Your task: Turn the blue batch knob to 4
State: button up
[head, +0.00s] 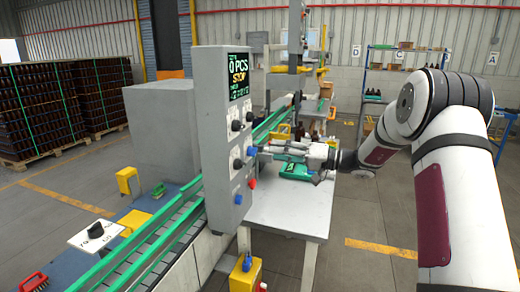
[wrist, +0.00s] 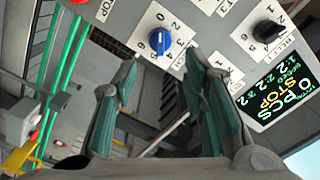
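The blue batch knob (wrist: 160,40) sits on a white dial plate on the grey control panel in the wrist view. Its pale mark is visible, but I cannot tell for sure which number it points to. In the head view the blue knob (head: 251,151) is on the panel's front face. My gripper (wrist: 163,62) is open, its two green-padded fingers apart, with the knob seen beyond and between their tips. In the head view my gripper (head: 272,150) is just right of the knob, pointing at the panel. Nothing is between the fingers.
The grey panel (head: 212,140) carries a black knob (wrist: 268,32), a red button (head: 252,183), other controls and a screen (head: 238,77) reading 0 PCS STOP. A green-railed conveyor (head: 150,250) runs beside it. A table (head: 290,215) stands below my gripper.

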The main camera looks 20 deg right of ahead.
aim_at(252, 152)
jog(key=x, duration=0.6)
jog(key=shift+w+a+p, duration=0.2)
jog(key=shift+a+p, duration=0.15)
jog(key=shift+p, duration=0.05)
grip_shut()
